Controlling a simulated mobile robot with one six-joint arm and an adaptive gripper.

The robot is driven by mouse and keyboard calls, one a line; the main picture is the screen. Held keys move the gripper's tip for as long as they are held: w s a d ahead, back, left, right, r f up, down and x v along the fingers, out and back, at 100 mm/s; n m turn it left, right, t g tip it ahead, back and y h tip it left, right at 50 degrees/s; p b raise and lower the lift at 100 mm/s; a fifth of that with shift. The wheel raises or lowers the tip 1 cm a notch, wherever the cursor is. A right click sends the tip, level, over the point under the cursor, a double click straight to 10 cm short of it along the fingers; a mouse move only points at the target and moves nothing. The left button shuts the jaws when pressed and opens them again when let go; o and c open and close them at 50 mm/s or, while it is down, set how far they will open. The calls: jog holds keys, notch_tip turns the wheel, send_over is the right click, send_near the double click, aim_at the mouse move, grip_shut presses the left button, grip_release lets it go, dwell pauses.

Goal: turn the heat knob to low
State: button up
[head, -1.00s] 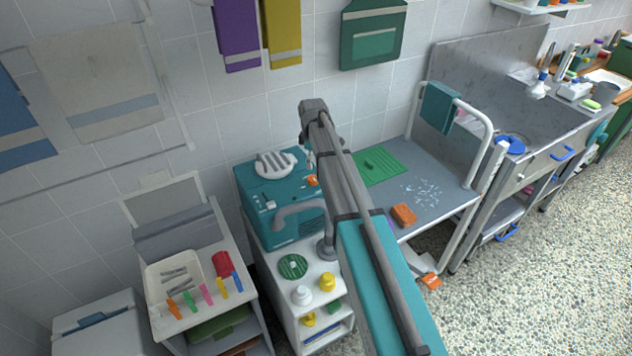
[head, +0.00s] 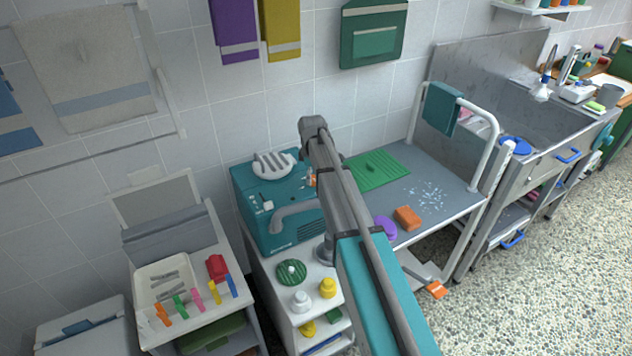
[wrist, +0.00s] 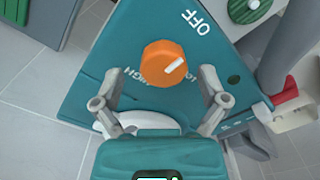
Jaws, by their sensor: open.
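The heat knob (wrist: 165,63) is a round orange dial with a white mark, on the teal face of a machine. In the wrist view its mark points right and slightly up. The "OFF" label (wrist: 195,21) is above right of it, "HIGH" (wrist: 137,80) is at lower left, and a partly hidden label is at lower right. My gripper (wrist: 161,78) is open, with one finger on each side just below the knob; contact cannot be told. In the head view the teal machine (head: 253,218) stands on a white cabinet; my arm hides much of its right side.
A trolley table (head: 440,215) with a green mat (head: 378,170) stands right; a white cart (head: 205,250) with a tray stands left.

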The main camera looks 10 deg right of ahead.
jog(key=shift+f, duration=0.45)
jog(key=shift+c, duration=0.3)
jog(key=shift+r, duration=0.1)
jog(key=c, duration=1.1)
jog(key=shift+d, duration=0.25)
jog(key=shift+a, duration=0.15)
